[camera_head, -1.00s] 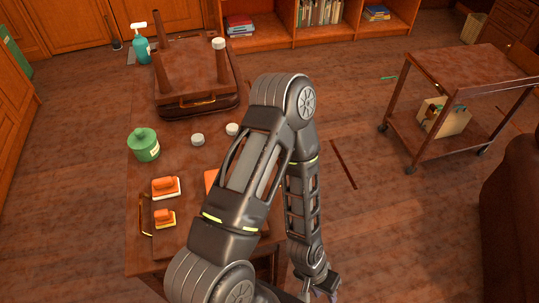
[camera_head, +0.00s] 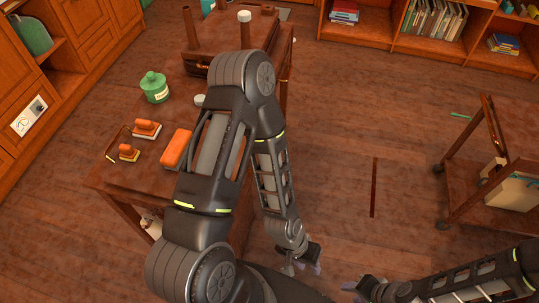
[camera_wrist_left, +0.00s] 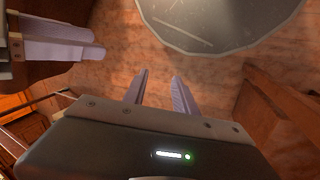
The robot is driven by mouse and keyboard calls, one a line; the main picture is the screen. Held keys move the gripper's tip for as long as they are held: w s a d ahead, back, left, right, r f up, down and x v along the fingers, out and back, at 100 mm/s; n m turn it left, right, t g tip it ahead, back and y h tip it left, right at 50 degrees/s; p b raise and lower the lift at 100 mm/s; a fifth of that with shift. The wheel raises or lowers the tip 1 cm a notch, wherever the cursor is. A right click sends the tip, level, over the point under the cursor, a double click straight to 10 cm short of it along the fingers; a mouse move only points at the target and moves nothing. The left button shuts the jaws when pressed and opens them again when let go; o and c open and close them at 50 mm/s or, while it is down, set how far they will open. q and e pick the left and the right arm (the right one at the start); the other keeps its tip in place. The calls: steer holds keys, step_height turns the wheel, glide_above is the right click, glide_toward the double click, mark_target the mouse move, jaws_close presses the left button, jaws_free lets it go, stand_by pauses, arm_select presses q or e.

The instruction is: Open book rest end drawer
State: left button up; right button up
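A brown wooden table (camera_head: 112,180) stands at the left of the head view, with several things on its top. I cannot make out a drawer front or handle; my left arm covers much of the table's near right side. My left gripper (camera_head: 300,262) hangs low over the floor, right of the table and apart from it. In the left wrist view its two fingers (camera_wrist_left: 160,76) are apart with nothing between them. My right gripper (camera_head: 362,288) is at the bottom of the head view, right of the left one; its finger gap is unclear.
On the table are a green jar (camera_head: 154,88), orange-topped blocks (camera_head: 147,129), an orange block (camera_head: 176,149) and a brown case (camera_head: 200,62) at the back. A wooden cart (camera_head: 512,125) stands at the right. Bookshelves (camera_head: 400,50) line the back.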

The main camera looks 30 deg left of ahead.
stand_by(0.3)
arm_select(q)
steer(key=shift+w, duration=0.15)
steer(key=w+a+r+y+b, duration=0.15)
steer(key=w+a+b, duration=0.35)
steer(key=w+a, duration=0.85)
steer(key=w+a+r+n+y+b, duration=0.1)
steer(key=w+a+r+y, duration=0.1)
steer(key=a+r, duration=0.4)
steer(key=w+a+r+n+g+y+b, duration=0.1)
steer(key=w+a+r+y, duration=0.1)
steer(key=w+a+r, duration=0.3)
steer(key=a+r, duration=0.2)
steer(key=a, duration=0.1)
steer(key=shift+w+a+r+y+b, duration=0.2)
steer(key=shift+a+r+y+b, duration=0.05)
steer(key=shift+r+y+b, duration=0.1)
